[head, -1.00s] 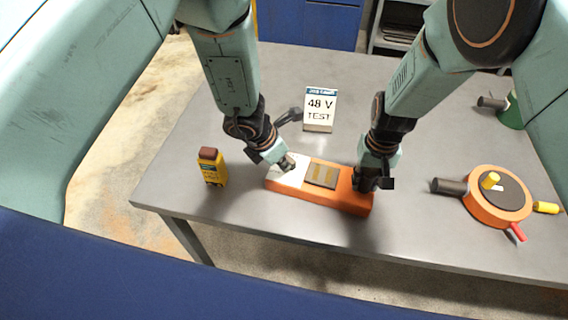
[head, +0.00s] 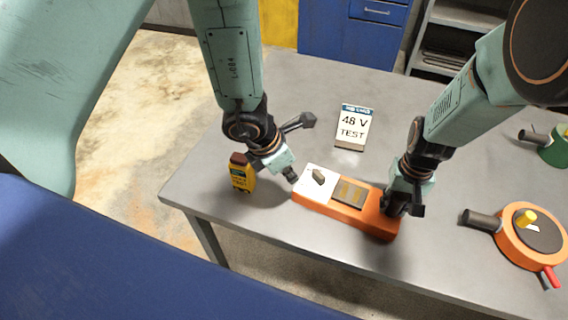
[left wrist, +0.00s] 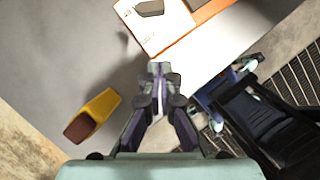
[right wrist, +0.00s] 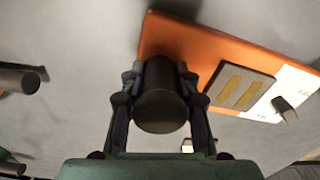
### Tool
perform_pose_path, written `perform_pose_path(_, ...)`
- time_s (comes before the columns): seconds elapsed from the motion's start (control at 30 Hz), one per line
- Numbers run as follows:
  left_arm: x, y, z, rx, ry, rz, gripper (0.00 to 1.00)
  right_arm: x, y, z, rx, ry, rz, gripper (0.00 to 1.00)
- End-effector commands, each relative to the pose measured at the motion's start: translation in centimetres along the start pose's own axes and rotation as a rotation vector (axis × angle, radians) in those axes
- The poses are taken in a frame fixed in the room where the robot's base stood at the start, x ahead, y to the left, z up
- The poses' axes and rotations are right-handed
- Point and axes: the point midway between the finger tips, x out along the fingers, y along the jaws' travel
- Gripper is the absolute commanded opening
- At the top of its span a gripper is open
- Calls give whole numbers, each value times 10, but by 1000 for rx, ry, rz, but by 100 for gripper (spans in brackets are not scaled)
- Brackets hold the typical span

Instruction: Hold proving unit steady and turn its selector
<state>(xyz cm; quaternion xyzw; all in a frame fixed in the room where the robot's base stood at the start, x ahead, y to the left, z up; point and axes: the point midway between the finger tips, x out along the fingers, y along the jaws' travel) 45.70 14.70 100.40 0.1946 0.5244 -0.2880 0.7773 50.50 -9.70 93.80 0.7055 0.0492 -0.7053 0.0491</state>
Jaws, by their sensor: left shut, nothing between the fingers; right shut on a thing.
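The proving unit (head: 372,222) is a long orange box lying on the table, with a white panel at its left end and a dark plate with yellowish strips. Its selector (head: 319,177) is a dark pointer knob on the white panel; it also shows in the right wrist view (right wrist: 284,108). My left gripper (head: 292,177) is shut and empty, just left of the white panel and apart from the selector. My right gripper (head: 399,207) is shut on the dark cylindrical handle (right wrist: 162,102) at the unit's right end.
A yellow tester with a brown top (head: 242,174) stands left of my left gripper. An orange round device (head: 531,237) and a green one (head: 556,148) are at the right. The table's front edge is close.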

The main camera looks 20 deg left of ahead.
Motion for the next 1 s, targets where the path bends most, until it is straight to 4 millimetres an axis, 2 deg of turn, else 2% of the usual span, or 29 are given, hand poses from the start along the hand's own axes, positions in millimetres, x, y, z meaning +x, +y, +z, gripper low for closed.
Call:
perform_pose_path(0.1, -19, -1, 0, -1, -2, 1, 0, 0, 0, 0, 1, -2, 0, 0)
perform_pose_path(0.23, -33, -1, 1, -1, -2, 1, 0, 0, 0, 0, 1, -1, 0, 0)
perform_pose_path(0.4, -40, -2, 0, -2, 0, 0, 0, 0, 0, 0, 1, -1, 0, 0)
perform_pose_path(0.63, -40, -2, 0, -2, 0, 0, 0, 0, 0, 0, 0, 0, 0, 0)
perform_pose_path(0.67, -40, -2, 0, -1, 0, 0, 0, 0, 0, 0, 0, 0, 0, 32)
perform_pose_path(0.9, -40, -2, 0, -1, 0, 0, 0, 0, 0, 0, 0, 0, 0, 52)
perform_pose_path(1.0, -40, -2, 0, -1, 0, 0, 0, 0, 0, 0, 0, 0, 0, 58)
